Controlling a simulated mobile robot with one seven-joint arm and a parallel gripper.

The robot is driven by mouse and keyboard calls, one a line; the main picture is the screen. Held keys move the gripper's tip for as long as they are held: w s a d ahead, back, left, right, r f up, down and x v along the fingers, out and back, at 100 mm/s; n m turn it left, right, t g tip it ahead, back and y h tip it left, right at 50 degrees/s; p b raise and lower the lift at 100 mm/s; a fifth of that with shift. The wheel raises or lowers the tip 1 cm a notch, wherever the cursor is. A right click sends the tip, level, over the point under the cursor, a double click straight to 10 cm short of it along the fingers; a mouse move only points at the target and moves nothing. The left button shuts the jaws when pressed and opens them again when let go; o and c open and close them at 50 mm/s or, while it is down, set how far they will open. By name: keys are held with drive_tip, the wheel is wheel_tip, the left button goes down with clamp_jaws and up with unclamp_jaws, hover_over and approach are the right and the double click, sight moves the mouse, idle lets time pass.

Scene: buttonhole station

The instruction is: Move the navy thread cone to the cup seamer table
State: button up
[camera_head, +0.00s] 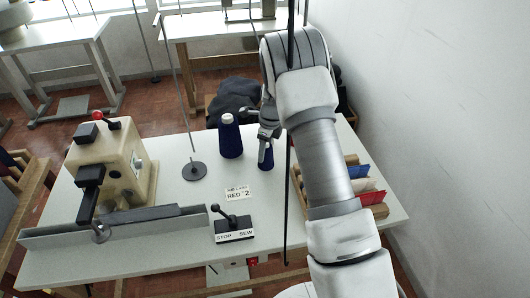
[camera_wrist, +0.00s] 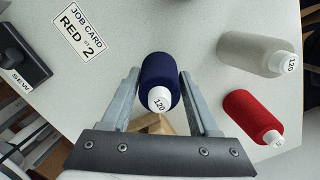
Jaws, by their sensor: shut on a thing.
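A navy thread cone (camera_wrist: 158,72) with a white tip marked 120 is between the two fingers of my gripper (camera_wrist: 162,98) in the wrist view. The fingers are closed along its sides. In the head view this navy cone (camera_head: 266,157) shows partly below my gripper (camera_head: 267,136), over the white worktable (camera_head: 170,138). I cannot tell whether it touches the surface. A second navy cone (camera_head: 229,138) with a white tip stands upright just left of my gripper. I cannot tell which table in view is the cup seamer table.
A grey cone (camera_wrist: 250,50) and a red cone (camera_wrist: 252,112) are right of the held cone in the wrist view. A thread stand (camera_head: 194,170), a RED 2 card (camera_head: 238,192), a STOP/SEW lever box (camera_head: 234,228) and a beige machine (camera_head: 112,165) occupy the table. Other tables (camera_head: 50,35) stand behind.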

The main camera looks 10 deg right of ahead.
drive_tip(key=shift+f, duration=0.5)
drive_tip(key=shift+f, duration=0.2)
drive_tip(key=o, duration=1.4)
drive_tip(key=shift+o, duration=0.2)
drive_tip(key=shift+r, duration=0.1)
